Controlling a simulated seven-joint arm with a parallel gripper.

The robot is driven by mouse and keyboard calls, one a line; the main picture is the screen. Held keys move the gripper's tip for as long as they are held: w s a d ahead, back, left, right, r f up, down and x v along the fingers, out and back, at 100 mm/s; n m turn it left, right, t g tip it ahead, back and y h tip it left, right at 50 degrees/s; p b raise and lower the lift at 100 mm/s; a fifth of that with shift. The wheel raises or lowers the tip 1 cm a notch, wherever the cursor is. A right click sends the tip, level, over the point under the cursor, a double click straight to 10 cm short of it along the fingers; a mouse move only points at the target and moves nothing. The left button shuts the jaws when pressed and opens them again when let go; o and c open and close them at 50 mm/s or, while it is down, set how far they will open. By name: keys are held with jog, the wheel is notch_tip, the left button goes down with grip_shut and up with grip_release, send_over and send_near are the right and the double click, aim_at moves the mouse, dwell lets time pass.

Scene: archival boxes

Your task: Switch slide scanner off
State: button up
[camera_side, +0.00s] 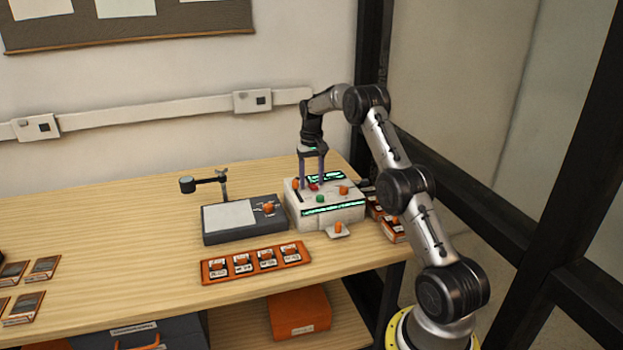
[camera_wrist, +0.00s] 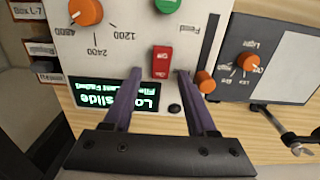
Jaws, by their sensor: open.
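The slide scanner is a white box with its screen lit, seen in the side view (camera_side: 350,217) and in the wrist view (camera_wrist: 112,45). Its screen (camera_wrist: 115,98) shows green text, upside down, seeming to read "Load slide". A red rocker switch (camera_wrist: 161,62) sits on the top panel near the screen; it also shows in the side view (camera_side: 313,187). Which way it is tipped I cannot tell. My gripper (camera_side: 312,181) is open and points down over the panel. In the wrist view my gripper (camera_wrist: 159,71) has one fingertip on each side of the switch; contact is unclear.
Near the switch are a green button (camera_wrist: 167,5), an orange dial (camera_wrist: 86,12) and an orange slider knob (camera_wrist: 206,82). Left stands a grey light panel (camera_side: 246,219) with an arm. An orange tray (camera_side: 254,264) lies in front; boxes (camera_side: 392,226) stand right. Table left of these has free room.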

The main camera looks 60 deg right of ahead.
jog(key=shift+c, duration=0.3)
grip_shut()
jog(key=shift+s+a+r+t+h, duration=0.15)
jog(key=shift+t+h, duration=0.35)
jog(key=shift+s+a+r+t+h, duration=0.1)
jog(key=shift+s+a+t+h, duration=0.05)
jog(key=shift+t+h, duration=0.45)
jog(key=shift+s+a+t+h, duration=0.1)
jog(key=shift+s+t+h, duration=0.05)
jog(key=shift+t+h, duration=0.45)
jog(key=shift+o, duration=0.3)
grip_release()
